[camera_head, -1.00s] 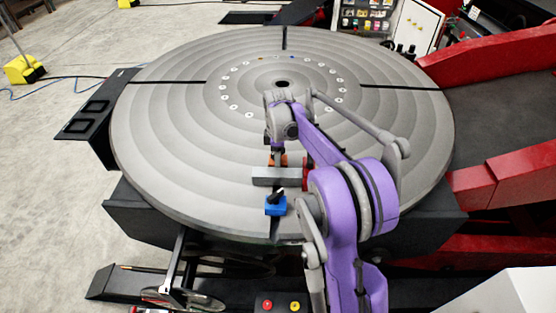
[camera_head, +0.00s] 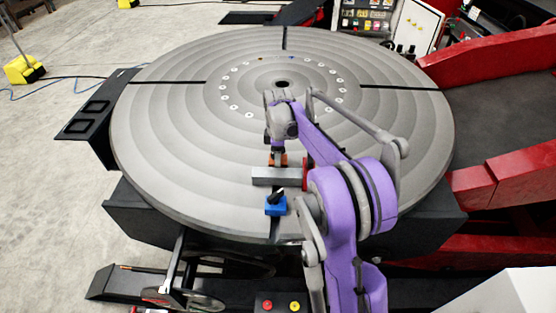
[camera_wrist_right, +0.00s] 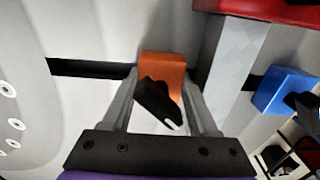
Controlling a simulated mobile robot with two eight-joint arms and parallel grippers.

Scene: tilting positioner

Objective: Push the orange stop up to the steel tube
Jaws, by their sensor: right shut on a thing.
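The orange stop (camera_head: 285,160) stands on the round grey table, just behind the steel tube (camera_head: 268,176). In the right wrist view the orange stop (camera_wrist_right: 163,67) has a black handle on top, and a narrow gap seems to lie between it and the tube (camera_wrist_right: 236,62). My right gripper (camera_head: 277,151) reaches down over the stop. Its fingers (camera_wrist_right: 160,88) are shut on the stop, one on each side of the handle. The fingers partly hide the stop's sides. My left gripper is in neither view.
A blue stop (camera_head: 275,207) with a black handle stands on the near side of the tube. A red block (camera_head: 307,172) is at the tube's right end, partly behind my arm. Dark slots cross the round table (camera_head: 180,140), whose left part is clear.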

